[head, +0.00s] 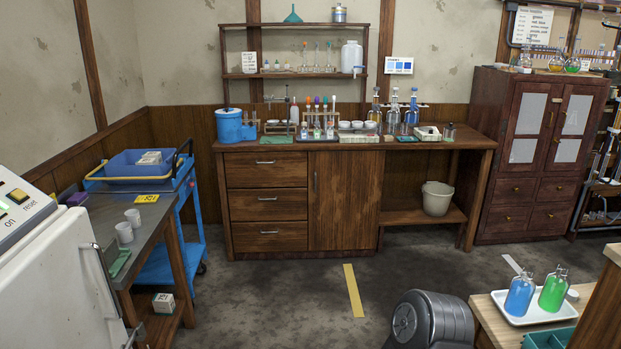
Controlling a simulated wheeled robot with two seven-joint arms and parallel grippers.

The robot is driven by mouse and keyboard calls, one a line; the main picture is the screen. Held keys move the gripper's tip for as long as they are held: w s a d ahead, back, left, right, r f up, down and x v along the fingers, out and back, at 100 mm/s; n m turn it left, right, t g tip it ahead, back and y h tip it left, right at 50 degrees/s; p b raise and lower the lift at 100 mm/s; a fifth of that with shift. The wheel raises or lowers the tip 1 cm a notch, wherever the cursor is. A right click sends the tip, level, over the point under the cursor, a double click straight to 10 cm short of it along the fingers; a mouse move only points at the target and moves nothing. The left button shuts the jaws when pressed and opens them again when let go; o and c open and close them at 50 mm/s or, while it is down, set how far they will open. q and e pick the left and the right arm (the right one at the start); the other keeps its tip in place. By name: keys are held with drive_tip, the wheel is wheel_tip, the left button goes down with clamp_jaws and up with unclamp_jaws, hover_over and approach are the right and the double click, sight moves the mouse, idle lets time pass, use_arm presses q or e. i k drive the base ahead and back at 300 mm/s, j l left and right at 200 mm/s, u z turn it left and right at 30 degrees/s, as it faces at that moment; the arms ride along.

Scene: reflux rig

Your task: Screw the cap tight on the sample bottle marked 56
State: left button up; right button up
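No number 56 is legible, so I cannot tell which bottle is the sample bottle. On the wooden bench, a small bottle with a dark top (449,132) stands right of a small tray (428,134). A blue bottle (519,296) and a green bottle (553,291) stand upright on a white tray (537,317) at the lower right. No loose cap can be made out. Neither of my grippers is in view.
The bench (345,147) stands against the back wall, with a bucket (437,198) on its low shelf. A blue trolley (183,262) and a side table (150,215) stand left. A tall cabinet (493,130) stands right. The floor before the bench is mostly clear.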

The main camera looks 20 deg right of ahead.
sight(557, 285)
drive_tip(key=i+z, duration=0.35)
drive_tip(key=i, duration=0.4)
drive_tip(key=i+j+z, duration=0.1)
drive_tip(key=i+z, duration=0.25)
drive_tip(key=i, duration=0.45)
drive_tip(key=i+z, duration=0.65)
drive_tip(key=z, duration=0.15)
drive_tip(key=i+j+z, duration=0.2)
drive_tip(key=z, duration=0.25)
drive_tip(key=i+j+z, duration=0.4)
drive_tip(key=k+l, duration=0.05)
drive_tip(key=k, duration=0.05)
